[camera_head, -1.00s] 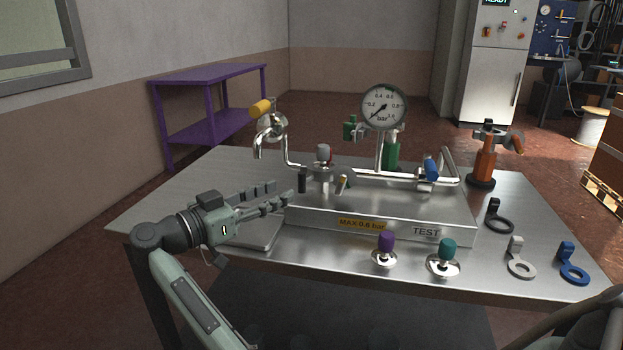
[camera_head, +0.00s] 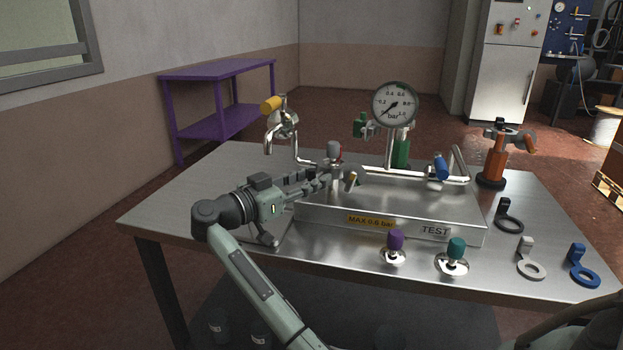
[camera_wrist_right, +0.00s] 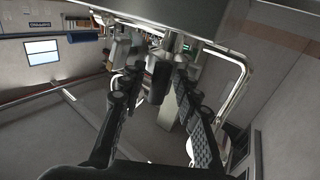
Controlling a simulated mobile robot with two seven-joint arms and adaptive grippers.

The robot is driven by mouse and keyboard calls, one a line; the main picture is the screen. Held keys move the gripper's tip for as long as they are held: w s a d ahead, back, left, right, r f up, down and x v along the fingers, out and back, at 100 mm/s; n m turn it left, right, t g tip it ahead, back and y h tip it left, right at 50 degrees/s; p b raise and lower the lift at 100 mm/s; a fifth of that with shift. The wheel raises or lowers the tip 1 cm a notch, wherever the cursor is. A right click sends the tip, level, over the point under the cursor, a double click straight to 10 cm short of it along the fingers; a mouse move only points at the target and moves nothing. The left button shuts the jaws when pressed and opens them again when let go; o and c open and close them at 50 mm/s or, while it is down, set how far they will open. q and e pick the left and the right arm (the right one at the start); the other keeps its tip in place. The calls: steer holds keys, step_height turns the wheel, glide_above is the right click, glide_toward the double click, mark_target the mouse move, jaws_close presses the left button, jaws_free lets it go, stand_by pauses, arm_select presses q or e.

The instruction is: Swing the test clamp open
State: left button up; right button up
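The test rig (camera_head: 330,218), a metal block marked TEST with pipes on top, stands on the steel table. I cannot tell for certain which part is the test clamp. My right gripper (camera_head: 326,181) reaches over the rig's left end at this fitting. In the right wrist view its fingers (camera_wrist_right: 155,88) are apart, with a black handle (camera_wrist_right: 159,80) between them; contact is not clear. In the head view the gripper hides that handle. My left gripper is not in view.
A gauge (camera_head: 395,104) rises behind the rig, and a bent spout (camera_head: 275,135) stands at its left. Purple (camera_head: 395,240) and teal (camera_head: 456,248) knobs are in front. The table's left side (camera_head: 180,200) is clear.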

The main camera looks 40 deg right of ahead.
jaws_close()
stand_by(0.5)
